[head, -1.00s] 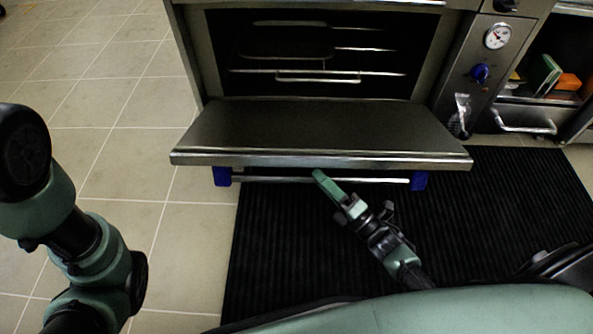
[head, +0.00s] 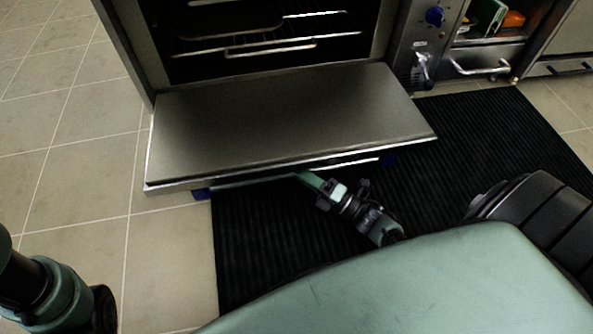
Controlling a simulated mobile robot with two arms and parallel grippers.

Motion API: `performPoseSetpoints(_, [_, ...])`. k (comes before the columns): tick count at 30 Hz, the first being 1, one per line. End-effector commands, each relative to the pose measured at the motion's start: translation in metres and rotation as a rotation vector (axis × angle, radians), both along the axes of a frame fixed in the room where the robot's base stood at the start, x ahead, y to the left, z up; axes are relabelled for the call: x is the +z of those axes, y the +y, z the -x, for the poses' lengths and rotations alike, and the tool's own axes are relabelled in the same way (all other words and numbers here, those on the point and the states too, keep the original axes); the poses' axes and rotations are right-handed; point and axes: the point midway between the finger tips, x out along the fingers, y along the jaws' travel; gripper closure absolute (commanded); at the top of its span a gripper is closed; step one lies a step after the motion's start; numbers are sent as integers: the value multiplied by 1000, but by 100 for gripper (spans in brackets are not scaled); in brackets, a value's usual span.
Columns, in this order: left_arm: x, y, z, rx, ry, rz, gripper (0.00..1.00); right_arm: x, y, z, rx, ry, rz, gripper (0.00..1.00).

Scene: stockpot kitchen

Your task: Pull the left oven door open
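The left oven door (head: 285,120) is hinged down and lies close to level, with its inner face up. Its bar handle (head: 250,181) runs under the front edge between blue end mounts (head: 201,194). My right gripper (head: 308,180) reaches in from the lower right. Its green fingers are at the handle near mid-length and look closed on it; the door edge partly hides the tips. Part of my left arm shows at the lower left, but its gripper is out of view.
The oven cavity (head: 250,45) is open, with wire racks inside. A black ribbed mat (head: 465,135) lies on the tiled floor (head: 85,130) before the oven. To the right are a blue knob (head: 435,16) and an open compartment with an orange item (head: 513,20).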

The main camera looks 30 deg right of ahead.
Motion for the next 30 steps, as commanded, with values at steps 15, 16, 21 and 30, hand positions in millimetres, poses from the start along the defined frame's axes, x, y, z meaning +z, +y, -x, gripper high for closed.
performPoseSetpoints(15, [0, 0, 0, 0, 1, 0, 64, 1, 0, 0, 0, 0, -1, 54])
performPoseSetpoints(16, [0, 0, 0, 0, 1, 0, 64, 1, 0, 0, 0, 0, -1, 54])
performPoseSetpoints(21, [0, 0, 0, 0, 1, 0, 64, 0, 0, 1, 1, 0, -1, 54])
performPoseSetpoints(30, [17, 0, -1, 0, 3, 0, 64, -8, -19, 33, -2, 7, 1, 54])
